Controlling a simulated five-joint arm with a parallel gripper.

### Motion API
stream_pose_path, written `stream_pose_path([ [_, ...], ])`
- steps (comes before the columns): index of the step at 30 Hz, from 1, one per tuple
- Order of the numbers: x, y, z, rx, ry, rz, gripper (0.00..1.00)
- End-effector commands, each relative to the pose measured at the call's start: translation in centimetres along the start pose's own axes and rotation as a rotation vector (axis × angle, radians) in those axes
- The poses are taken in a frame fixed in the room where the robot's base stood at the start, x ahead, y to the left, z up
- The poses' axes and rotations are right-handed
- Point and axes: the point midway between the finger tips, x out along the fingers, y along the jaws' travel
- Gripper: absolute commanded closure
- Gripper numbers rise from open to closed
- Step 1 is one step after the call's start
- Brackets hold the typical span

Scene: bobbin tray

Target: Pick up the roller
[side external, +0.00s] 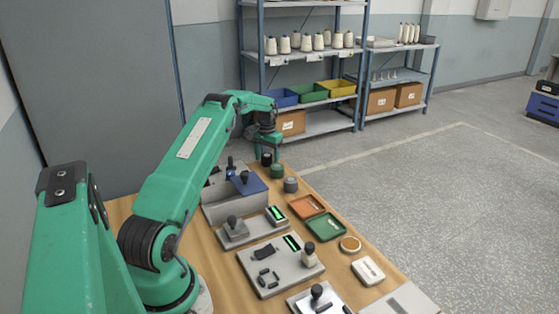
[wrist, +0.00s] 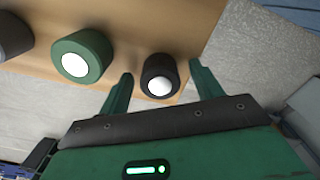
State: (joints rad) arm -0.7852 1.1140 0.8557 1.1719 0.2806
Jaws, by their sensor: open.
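A black roller (wrist: 158,72) with a white round end stands near the edge of the wooden table in the wrist view. My gripper (wrist: 161,69) is open, with one green finger on each side of this roller and a gap showing at both sides. In the side external view the black roller (side external: 266,159) is at the far end of the table, just under my gripper (side external: 268,151). A similar green roller (wrist: 82,56) with a white end stands to its left in the wrist view.
The green roller (side external: 277,171) and a grey one (side external: 291,185) stand close by in a row. A grey block with a blue top (side external: 247,187) is beside them. Orange (side external: 306,207) and green (side external: 326,227) trays lie nearer. Open floor lies beyond the table edge.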

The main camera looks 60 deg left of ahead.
Motion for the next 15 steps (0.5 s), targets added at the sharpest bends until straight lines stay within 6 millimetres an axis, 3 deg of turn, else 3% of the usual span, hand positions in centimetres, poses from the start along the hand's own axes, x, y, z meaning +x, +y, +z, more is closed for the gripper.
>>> stream_pose_path([
  [7,-0.02,0.01,0.00,0.000,0.000,0.000,0.35],
  [15,-0.03,0.01,0.00,0.000,0.000,0.000,0.84],
])
